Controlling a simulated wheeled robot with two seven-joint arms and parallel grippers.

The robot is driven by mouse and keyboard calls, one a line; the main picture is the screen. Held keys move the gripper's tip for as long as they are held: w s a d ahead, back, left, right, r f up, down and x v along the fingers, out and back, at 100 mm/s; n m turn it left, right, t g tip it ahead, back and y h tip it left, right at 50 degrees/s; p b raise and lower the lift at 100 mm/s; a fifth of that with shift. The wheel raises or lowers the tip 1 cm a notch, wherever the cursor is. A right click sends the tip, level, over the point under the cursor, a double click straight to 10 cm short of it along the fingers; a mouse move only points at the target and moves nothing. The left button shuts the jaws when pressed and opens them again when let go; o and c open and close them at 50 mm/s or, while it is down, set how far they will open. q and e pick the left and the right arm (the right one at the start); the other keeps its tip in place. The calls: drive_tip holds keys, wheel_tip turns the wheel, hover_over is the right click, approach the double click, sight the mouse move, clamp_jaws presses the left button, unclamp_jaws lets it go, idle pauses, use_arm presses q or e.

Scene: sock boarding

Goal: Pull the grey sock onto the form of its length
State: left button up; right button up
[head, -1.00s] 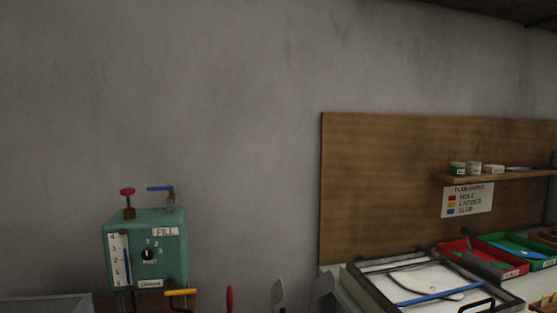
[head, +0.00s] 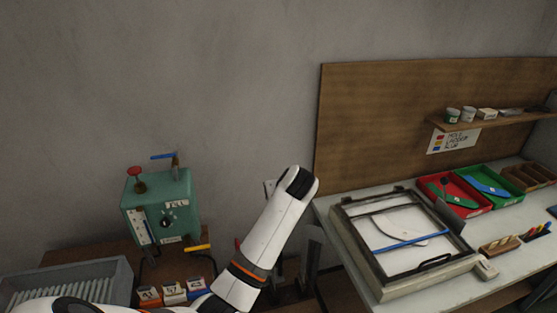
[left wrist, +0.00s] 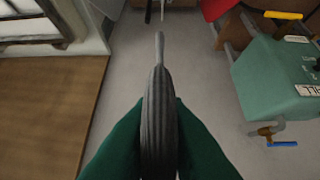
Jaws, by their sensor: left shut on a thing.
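The grey sock (left wrist: 158,130) is a dark, ribbed strip running up the middle of the left wrist view. My left gripper (left wrist: 160,102) is shut on it, with one green finger on each side. A narrow paler piece extends from its far end; I cannot tell whether it is sock or something behind. In the head view my white left arm reaches up across the middle, and its gripper and the sock cannot be made out. A tall grey form (head: 312,252) stands upright right of the arm, partly hidden. My right gripper is in neither current view.
A green fill machine (head: 160,205) stands left, with a grey ribbed bin (head: 122,272) before it and labelled blocks (head: 174,290) beside it. On the right, a bench holds a framed light panel (head: 345,232), a red tray (head: 484,207) and a green tray (head: 516,200).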

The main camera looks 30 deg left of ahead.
use_arm(q)
drive_tip(key=shift+a+r, duration=0.15)
drive_tip(key=shift+r, duration=0.4)
use_arm(e)
drive_tip(key=shift+s+d+r, duration=0.15)
drive_tip(key=shift+s+r, duration=0.1)
drive_tip(key=shift+s, duration=0.4)
use_arm(q)
drive_tip(key=shift+r, duration=0.1)
drive_tip(key=shift+f+b, duration=0.45)
drive_tip(key=shift+f, duration=2.5)
use_arm(e)
drive_tip(key=shift+f, duration=0.45)
drive_tip(key=shift+r, duration=0.15)
use_arm(q)
drive_tip(key=shift+p, duration=0.55)
use_arm(e)
drive_tip(key=shift+r, duration=0.35)
